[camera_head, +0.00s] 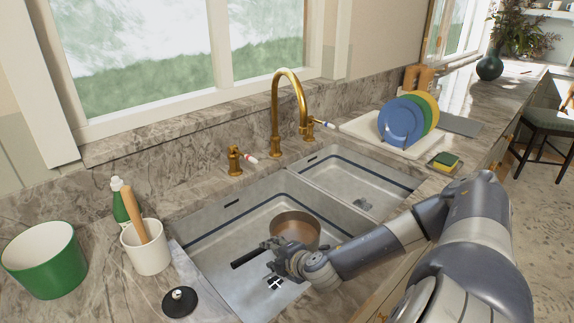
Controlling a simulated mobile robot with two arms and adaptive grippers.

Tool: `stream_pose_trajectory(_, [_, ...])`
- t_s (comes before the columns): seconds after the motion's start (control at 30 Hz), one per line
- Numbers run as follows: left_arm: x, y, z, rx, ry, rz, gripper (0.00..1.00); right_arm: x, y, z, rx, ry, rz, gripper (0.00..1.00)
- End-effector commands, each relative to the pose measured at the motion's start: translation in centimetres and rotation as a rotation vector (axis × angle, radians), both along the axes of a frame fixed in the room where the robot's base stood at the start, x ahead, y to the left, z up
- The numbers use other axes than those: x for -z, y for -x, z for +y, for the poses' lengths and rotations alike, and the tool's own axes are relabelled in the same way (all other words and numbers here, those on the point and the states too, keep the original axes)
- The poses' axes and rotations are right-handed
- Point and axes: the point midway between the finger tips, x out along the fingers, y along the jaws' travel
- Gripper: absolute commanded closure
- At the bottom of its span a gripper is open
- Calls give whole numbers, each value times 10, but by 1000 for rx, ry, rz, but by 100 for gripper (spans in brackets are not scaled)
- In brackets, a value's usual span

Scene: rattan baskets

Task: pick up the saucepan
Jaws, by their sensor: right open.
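The copper-coloured saucepan (296,224) is in the left basin of the sink (225,220). Its dark handle (248,257) points to the lower left. My right gripper (271,246) reaches in from the right, over the front of the basin, at the near side of the saucepan and beside the handle. The gripper is open. It hides part of the saucepan's near side and the base of the handle; I cannot tell whether it touches them. My left gripper is not in view.
A brass faucet (290,95) rises behind the sink. A green pot (45,262), a white crock (146,250) and a black stopper (180,302) stand on the left counter. Plates (400,122) stand in a rack at right, near a sponge (445,160). The right basin looks empty.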

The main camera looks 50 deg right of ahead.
Motion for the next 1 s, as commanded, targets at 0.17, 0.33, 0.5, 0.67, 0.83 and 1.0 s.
stream_pose_trajectory(0.17, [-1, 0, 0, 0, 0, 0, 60, 5, -6, -1, -1, -3, 2, 60])
stream_pose_trajectory(0.33, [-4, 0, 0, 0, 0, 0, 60, 16, -22, -5, 0, -4, 1, 60])
stream_pose_trajectory(0.5, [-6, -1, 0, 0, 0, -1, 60, 28, -40, -10, 0, -3, 1, 60])
stream_pose_trajectory(0.67, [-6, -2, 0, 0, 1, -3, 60, 35, -48, -12, -1, -3, 2, 60])
stream_pose_trajectory(0.83, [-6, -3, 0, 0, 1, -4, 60, 36, -49, -13, -2, -2, 3, 60])
stream_pose_trajectory(1.0, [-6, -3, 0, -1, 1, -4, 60, 36, -49, -13, -2, -2, 4, 76])
